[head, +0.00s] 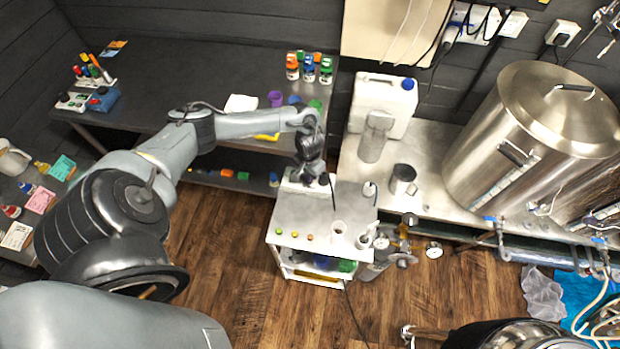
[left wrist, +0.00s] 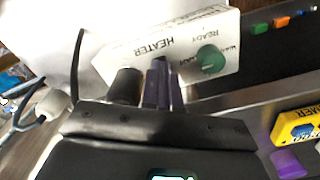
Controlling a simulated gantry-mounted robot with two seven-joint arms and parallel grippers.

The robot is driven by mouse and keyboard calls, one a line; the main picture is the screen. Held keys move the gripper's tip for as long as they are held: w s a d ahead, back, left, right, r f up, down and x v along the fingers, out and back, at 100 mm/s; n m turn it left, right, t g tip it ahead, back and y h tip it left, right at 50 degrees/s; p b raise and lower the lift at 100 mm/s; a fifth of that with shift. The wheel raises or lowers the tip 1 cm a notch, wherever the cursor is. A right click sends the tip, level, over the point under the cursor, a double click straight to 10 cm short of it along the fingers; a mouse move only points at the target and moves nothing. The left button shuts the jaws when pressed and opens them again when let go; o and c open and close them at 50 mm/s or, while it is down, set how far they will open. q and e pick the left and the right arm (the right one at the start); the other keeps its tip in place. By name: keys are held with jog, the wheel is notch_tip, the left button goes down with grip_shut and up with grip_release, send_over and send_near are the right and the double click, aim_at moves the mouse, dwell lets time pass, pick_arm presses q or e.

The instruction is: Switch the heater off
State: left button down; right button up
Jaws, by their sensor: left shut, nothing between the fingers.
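The heater box (left wrist: 150,50) is white, with the printed words HEATER and READY, in the left wrist view. A green round knob or lamp (left wrist: 210,60) is on its face at the right. A dark cylinder, perhaps a knob (left wrist: 127,85), stands just left of my fingers. My left gripper (left wrist: 164,75) is shut and empty, its fingertips over the box face between these two parts. I cannot tell whether they touch anything. In the head view, my left gripper (head: 311,180) is over the back of the small cart, largely hiding the heater box (head: 294,186).
The white cart (head: 285,215) carries small coloured items and a cup (head: 338,228) at its front. A dark bench (head: 160,70) stands behind left. A steel counter (head: 440,160) at right holds a jug (head: 403,180) and a large kettle (head: 540,125). A cable hangs beside the cart.

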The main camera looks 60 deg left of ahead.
pick_arm(q)
jog(key=shift+f+b, duration=0.3)
jog(key=shift+f, duration=0.3)
jog(key=shift+r, duration=0.1)
notch_tip(320, 180, up, 7)
jog(key=p, duration=0.9)
dwell(0.3)
dwell(0.4)
